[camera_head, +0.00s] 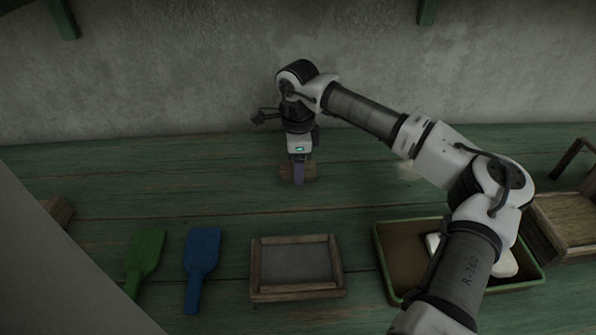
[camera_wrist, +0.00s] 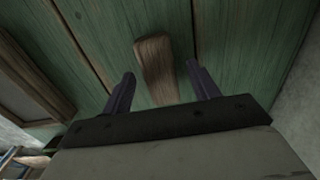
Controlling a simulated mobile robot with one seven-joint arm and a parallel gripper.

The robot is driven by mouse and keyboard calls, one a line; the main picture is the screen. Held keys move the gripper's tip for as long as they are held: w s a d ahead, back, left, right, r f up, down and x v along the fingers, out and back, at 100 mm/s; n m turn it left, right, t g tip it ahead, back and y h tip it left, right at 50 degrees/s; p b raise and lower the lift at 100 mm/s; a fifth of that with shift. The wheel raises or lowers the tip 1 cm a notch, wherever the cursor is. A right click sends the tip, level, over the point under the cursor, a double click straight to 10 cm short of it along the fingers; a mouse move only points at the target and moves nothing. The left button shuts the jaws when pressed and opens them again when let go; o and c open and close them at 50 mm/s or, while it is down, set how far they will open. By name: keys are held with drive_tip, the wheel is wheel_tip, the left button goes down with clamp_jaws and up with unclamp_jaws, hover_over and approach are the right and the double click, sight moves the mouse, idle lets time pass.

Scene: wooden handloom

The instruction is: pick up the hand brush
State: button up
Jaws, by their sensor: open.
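A short brown wooden piece, which looks like the hand brush (camera_head: 311,172), lies on the green plank table below my gripper (camera_head: 299,179). My gripper points down at it and partly hides it in the head view. In the wrist view the brush (camera_wrist: 156,72) shows as a wooden block, wider at the far end, between the two dark fingers of my gripper (camera_wrist: 160,71). The fingers are apart, one on each side, with a gap on both sides. Bristles cannot be made out. I cannot tell how far the fingertips are above the table.
A green scoop (camera_head: 145,257) and a blue scoop (camera_head: 202,260) lie at the front left. A wooden frame (camera_head: 254,269) lies at the front middle. A green-rimmed tray (camera_head: 381,254) with white items is under my arm. The wall (camera_head: 190,75) stands behind; table around the brush is clear.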

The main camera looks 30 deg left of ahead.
drive_tip(key=shift+f, duration=0.15)
idle(0.3)
drive_tip(key=c, duration=1.1)
drive_tip(key=shift+r+p, duration=0.35)
drive_tip(key=shift+r, duration=0.1)
wheel_tip(320, 180, up, 10)
drive_tip(key=b, duration=0.1)
drive_tip(key=shift+f, duration=0.15)
